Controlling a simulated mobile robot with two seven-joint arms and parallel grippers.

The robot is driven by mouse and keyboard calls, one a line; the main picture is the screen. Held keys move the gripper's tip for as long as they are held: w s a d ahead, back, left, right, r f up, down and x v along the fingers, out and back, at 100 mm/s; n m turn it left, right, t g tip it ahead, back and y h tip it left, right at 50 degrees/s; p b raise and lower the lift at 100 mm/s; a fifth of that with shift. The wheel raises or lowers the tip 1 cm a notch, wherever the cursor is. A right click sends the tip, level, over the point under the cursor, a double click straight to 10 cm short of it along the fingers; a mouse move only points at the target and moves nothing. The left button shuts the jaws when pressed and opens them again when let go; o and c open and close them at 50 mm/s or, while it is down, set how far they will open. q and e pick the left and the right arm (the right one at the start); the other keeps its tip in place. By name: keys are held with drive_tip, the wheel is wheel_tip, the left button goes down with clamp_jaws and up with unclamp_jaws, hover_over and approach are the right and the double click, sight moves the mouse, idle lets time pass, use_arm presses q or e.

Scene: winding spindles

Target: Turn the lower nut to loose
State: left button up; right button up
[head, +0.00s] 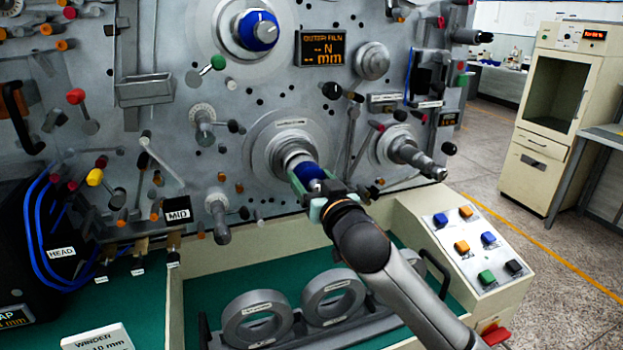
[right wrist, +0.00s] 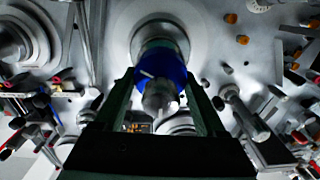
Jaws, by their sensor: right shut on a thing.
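The lower nut is a blue ring (head: 308,171) on the lower spindle (head: 290,147), which stands out from the grey machine panel. My right gripper (head: 313,183) reaches in from the lower right and is shut on the blue nut. In the right wrist view the blue nut (right wrist: 161,66) sits between the two dark fingers (right wrist: 162,88), with the metal spindle end (right wrist: 160,97) poking through. A white mark (right wrist: 147,74) shows on the nut. An upper blue nut (head: 257,30) with a white line is on the spindle above. My left gripper is not in view.
A display (head: 320,48) sits beside the upper nut. A smaller spindle (head: 410,152) stands out to the right of the lower one. Grey rings (head: 257,318) stand on a rack below. A button console (head: 478,245) is at the right. Levers and knobs crowd the panel.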

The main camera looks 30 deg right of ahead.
drive_tip(key=shift+n, duration=0.3)
drive_tip(key=n, duration=0.5)
drive_tip(key=shift+a, duration=0.1)
drive_tip(key=n, duration=0.6)
drive_tip(key=shift+a+n, duration=0.15)
drive_tip(key=shift+n, duration=0.15)
drive_tip(key=n, duration=0.6)
drive_tip(key=shift+f, duration=0.15)
drive_tip(key=n, duration=0.5)
drive_tip(key=shift+f+n, duration=0.15)
drive_tip(key=shift+n, duration=0.25)
drive_tip(key=o, duration=1.3)
drive_tip(key=shift+f, duration=0.1)
